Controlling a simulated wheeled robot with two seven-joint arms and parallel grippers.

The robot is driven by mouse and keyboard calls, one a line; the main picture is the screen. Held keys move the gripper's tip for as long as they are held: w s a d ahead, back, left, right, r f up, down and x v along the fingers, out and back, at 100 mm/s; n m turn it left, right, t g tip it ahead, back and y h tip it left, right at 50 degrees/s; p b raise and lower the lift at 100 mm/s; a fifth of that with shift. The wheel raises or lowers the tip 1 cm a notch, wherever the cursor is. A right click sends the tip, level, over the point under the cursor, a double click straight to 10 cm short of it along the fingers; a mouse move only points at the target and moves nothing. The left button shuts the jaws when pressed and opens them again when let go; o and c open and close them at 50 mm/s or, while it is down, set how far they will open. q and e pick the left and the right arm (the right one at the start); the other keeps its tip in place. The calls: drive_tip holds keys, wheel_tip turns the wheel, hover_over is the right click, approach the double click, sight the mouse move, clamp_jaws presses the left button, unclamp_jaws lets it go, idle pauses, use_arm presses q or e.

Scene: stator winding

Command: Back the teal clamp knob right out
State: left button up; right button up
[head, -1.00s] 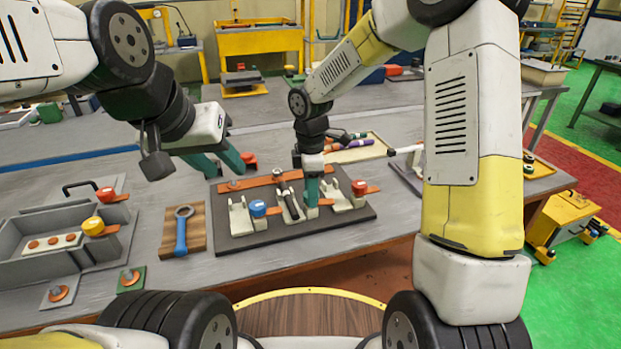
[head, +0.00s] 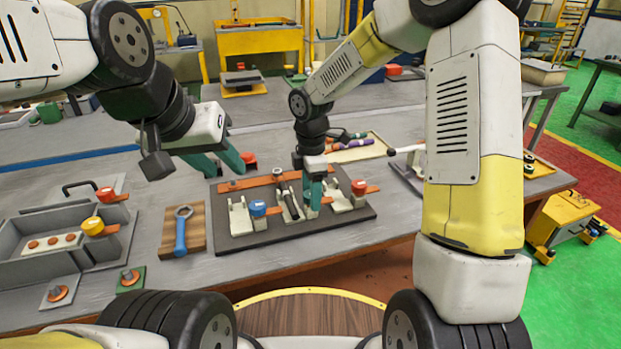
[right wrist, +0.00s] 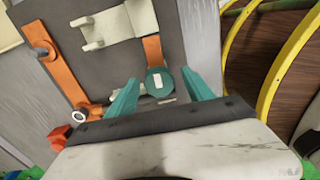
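The teal clamp knob (right wrist: 158,82) is a round teal cap with a white mark. In the right wrist view it lies between the two teal fingers of my right gripper (right wrist: 160,92), with a gap showing on each side. In the head view my right gripper (head: 314,196) points down at the dark fixture board (head: 240,242) and hides the knob. My left gripper (head: 222,166) hangs empty with its fingers apart, beyond the board's left back corner.
A blue knob (head: 258,208) and a red knob (head: 359,187) flank the right gripper on the board. An orange bar (head: 262,181) runs along its back. A blue-handled wrench (head: 180,236) lies on a wooden block to the left. A grey bin (head: 30,270) stands further left.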

drive_tip(key=shift+r, duration=0.15)
wheel_tip(320, 180, up, 7)
drive_tip(key=shift+r, duration=0.35)
idle(0.3)
drive_tip(key=shift+r, duration=0.15)
drive_tip(key=s+d+r+m+t+y, duration=0.1)
drive_tip(key=s+d+r+m+t, duration=0.2)
drive_tip(key=s+d+r+m, duration=0.3)
drive_tip(key=s+d+r+m+t+y, duration=0.1)
drive_tip(key=s+d+r+m+t, duration=0.2)
drive_tip(key=s+d+r+m, duration=0.4)
drive_tip(key=s+m, duration=0.6)
drive_tip(key=m, duration=0.1)
drive_tip(key=shift+s+d+m, duration=0.25)
drive_tip(key=shift+d+m, duration=0.05)
